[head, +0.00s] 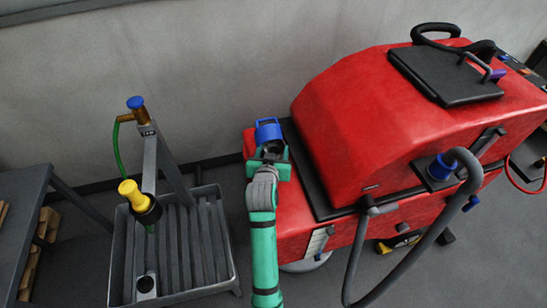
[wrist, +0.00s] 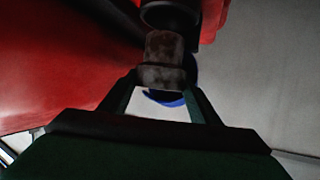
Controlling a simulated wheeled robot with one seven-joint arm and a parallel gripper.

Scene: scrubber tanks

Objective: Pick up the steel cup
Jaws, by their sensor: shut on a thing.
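A worn grey-brown metal cylinder (wrist: 163,62), which looks like the steel cup, is between the two fingers of my gripper (wrist: 163,78) in the wrist view. My gripper is shut on it. In the head view my gripper (head: 269,158) is over the left end of the red scrubber machine, just in front of a blue fitting (head: 268,131). The cup is mostly hidden there by the fingers. A dark round part is just beyond the cup in the wrist view, and blue shows below it. I cannot tell whether the cup touches either.
The red machine (head: 385,120) with its grey hose (head: 357,250) fills the right. A grey ribbed tray (head: 232,270) with a post (head: 150,165), yellow nozzle (head: 132,193) and green hose stands at left. A dark table (head: 22,200) is far left. Floor shows between tray and machine.

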